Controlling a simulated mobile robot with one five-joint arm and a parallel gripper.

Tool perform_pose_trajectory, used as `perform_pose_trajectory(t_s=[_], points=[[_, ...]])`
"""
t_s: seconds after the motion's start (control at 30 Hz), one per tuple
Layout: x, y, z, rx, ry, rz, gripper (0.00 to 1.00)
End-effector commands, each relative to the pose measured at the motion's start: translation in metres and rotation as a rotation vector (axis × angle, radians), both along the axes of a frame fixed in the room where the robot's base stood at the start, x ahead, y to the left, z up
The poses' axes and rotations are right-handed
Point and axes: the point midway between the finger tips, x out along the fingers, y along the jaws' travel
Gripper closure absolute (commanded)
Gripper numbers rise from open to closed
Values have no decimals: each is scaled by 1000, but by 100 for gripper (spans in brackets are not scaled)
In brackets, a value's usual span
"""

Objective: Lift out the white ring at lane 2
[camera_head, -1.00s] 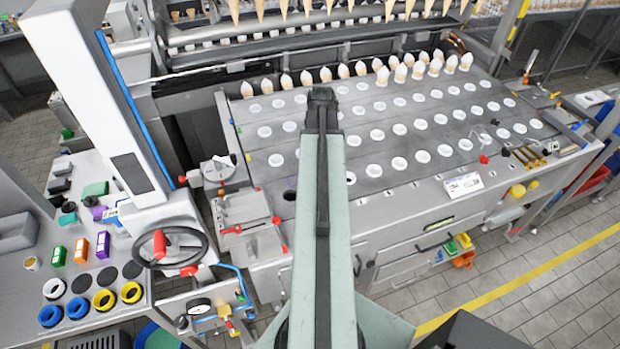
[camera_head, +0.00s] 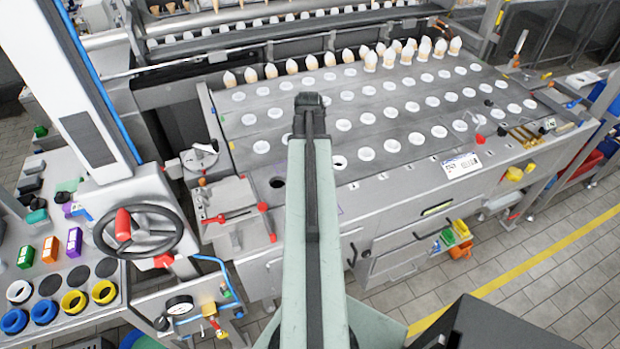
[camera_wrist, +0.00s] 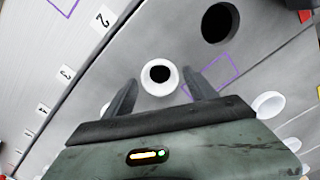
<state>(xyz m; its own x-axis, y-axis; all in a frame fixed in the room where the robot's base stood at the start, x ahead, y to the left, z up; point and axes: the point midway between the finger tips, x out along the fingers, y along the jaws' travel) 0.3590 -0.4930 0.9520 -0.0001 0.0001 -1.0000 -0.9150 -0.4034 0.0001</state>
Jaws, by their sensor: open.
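The white ring (camera_wrist: 147,84) has a dark round opening and lies on the grey plate in the wrist view. The lane label "2" (camera_wrist: 103,18) is on the pale strip at upper left. My gripper (camera_wrist: 161,80) is open, its dark fingers to the left and right of the ring in the picture. The ring shows between the fingertips; I cannot tell the height gap or any contact. In the head view my arm runs up the middle and hides my fingers.
A dark empty hole (camera_wrist: 220,22) is up and right of the ring. White cups (camera_wrist: 268,104) are at the right. In the head view the plate (camera_head: 225,106) carries rows of white cups, with cones at its back. A handwheel (camera_head: 138,232) stands left.

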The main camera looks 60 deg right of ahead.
Motion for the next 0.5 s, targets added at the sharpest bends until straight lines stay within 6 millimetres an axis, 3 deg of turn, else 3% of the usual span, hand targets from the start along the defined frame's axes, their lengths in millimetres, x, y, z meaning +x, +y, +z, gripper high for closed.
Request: perform_pose_trajectory(t_s=[0.2, 0.33, 0.5], points=[[0, 0, 1, 0, 0, 0, 35], [0, 0, 1, 0, 0, -1, 71], [-1, 0, 1, 0, 0, -1, 71]])
